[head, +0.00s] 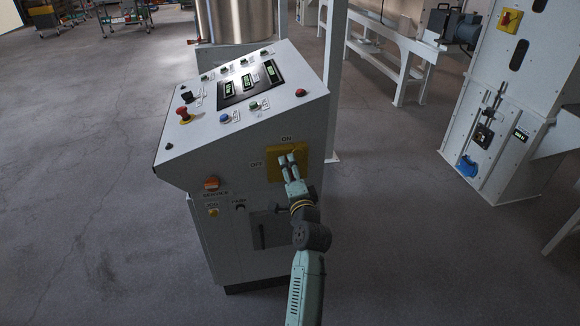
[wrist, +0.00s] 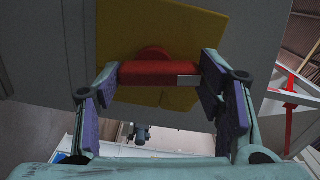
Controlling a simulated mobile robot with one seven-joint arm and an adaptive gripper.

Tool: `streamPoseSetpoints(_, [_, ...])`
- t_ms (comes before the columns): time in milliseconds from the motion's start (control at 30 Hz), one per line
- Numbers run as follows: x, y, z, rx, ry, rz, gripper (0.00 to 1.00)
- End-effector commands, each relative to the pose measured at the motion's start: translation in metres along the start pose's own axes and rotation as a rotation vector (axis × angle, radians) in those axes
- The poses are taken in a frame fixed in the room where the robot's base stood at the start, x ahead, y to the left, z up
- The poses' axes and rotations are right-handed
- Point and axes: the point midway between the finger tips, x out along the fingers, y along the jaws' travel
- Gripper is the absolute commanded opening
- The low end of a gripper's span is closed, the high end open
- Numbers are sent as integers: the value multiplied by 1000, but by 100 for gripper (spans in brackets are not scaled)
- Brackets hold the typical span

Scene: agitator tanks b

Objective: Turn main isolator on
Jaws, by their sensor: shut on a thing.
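The main isolator is a red handle (wrist: 158,74) on a yellow plate (wrist: 180,32), which also shows on the front of the grey control console in the head view (head: 274,167). Labels ON and OFF stand above and to the left of the plate. My gripper (wrist: 158,80) is shut on the red handle, one finger at each end of it. In the wrist view the handle lies crosswise between the fingers. In the head view my gripper (head: 289,162) covers the handle, so its direction against the labels cannot be told there.
The console's sloping top (head: 240,95) carries buttons, displays and a red emergency stop (head: 183,114). An orange switch (head: 211,183) and a small panel (head: 262,228) are lower on its front. A white cabinet (head: 505,90) stands at the right. The floor around the console is clear.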

Motion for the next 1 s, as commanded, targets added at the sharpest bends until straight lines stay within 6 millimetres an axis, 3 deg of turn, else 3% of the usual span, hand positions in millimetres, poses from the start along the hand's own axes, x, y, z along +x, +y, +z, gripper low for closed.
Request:
streamPoseSetpoints(400, [0, -1, -2, 196, 1, -1, 34])
streamPoseSetpoints(967, [0, -1, -2, 227, 1, -3, 34])
streamPoseSetpoints(1000, [0, -1, -2, 227, 1, -3, 63])
